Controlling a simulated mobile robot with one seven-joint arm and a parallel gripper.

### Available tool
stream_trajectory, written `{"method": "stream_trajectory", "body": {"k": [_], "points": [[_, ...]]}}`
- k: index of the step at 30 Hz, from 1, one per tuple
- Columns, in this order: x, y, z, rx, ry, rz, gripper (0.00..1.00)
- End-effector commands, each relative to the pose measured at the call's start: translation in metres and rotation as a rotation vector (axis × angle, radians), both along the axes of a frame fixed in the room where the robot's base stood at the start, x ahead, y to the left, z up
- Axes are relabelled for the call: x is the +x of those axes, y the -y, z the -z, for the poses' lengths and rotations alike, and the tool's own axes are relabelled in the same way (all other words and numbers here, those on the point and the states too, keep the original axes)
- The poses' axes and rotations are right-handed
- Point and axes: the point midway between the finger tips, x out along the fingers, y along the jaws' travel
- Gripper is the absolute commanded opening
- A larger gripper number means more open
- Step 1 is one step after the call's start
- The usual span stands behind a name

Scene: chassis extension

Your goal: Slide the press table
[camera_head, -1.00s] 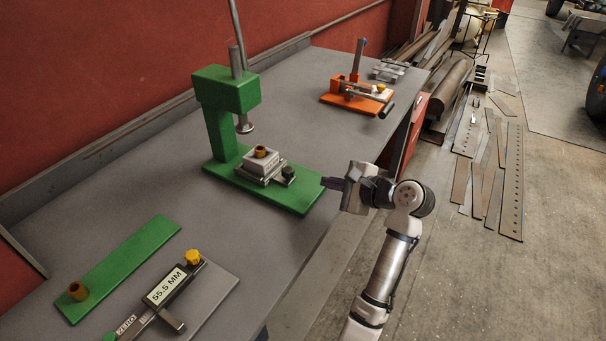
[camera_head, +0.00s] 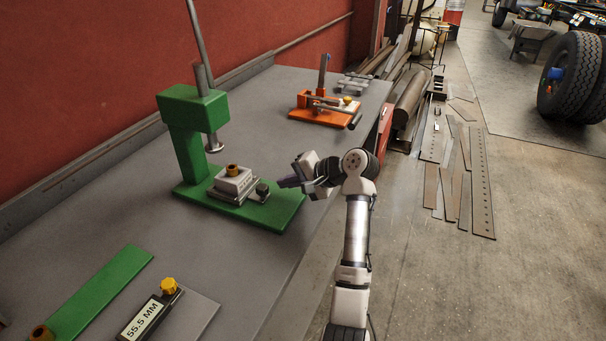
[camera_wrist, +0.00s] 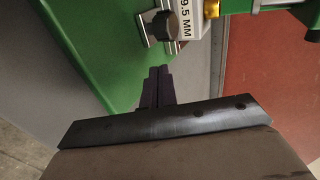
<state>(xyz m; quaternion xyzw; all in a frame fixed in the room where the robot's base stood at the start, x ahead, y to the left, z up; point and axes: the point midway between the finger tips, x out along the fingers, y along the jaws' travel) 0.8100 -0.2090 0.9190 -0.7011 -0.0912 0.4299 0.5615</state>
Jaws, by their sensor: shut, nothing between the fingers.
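The green press (camera_head: 195,108) stands on the workbench with its base plate (camera_head: 276,212) toward the bench's front edge. Its sliding table (camera_head: 234,181) is a pale block with a brass piece (camera_head: 232,169) on top and a dark knob (camera_head: 262,189) on the near side. The table sits to the front right of the press ram (camera_head: 214,145). My gripper (camera_head: 288,183) is shut and empty, just right of the knob and over the base plate. In the wrist view, my shut fingers (camera_wrist: 157,86) point at the knob (camera_wrist: 163,26), with a visible gap. A label there reads "9.5 MM".
An orange fixture (camera_head: 322,112) stands farther back on the workbench (camera_head: 120,222). A green plate (camera_head: 100,290) and a gauge reading "55.5 MM" (camera_head: 145,318) lie at the near left. Metal strips (camera_head: 458,180) lie on the floor at right.

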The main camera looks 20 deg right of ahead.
Motion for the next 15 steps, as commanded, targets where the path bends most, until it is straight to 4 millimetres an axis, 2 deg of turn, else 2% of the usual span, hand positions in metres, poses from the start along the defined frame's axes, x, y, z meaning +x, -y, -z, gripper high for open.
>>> {"method": "stream_trajectory", "body": {"k": [2, 6, 15], "points": [[0.010, -0.011, 0.006, 0.000, -0.002, -0.003, 0.00], [0.025, -0.025, 0.005, 0.000, -0.001, -0.001, 0.00], [0.037, -0.037, 0.008, 0.000, -0.001, 0.001, 0.00]]}}
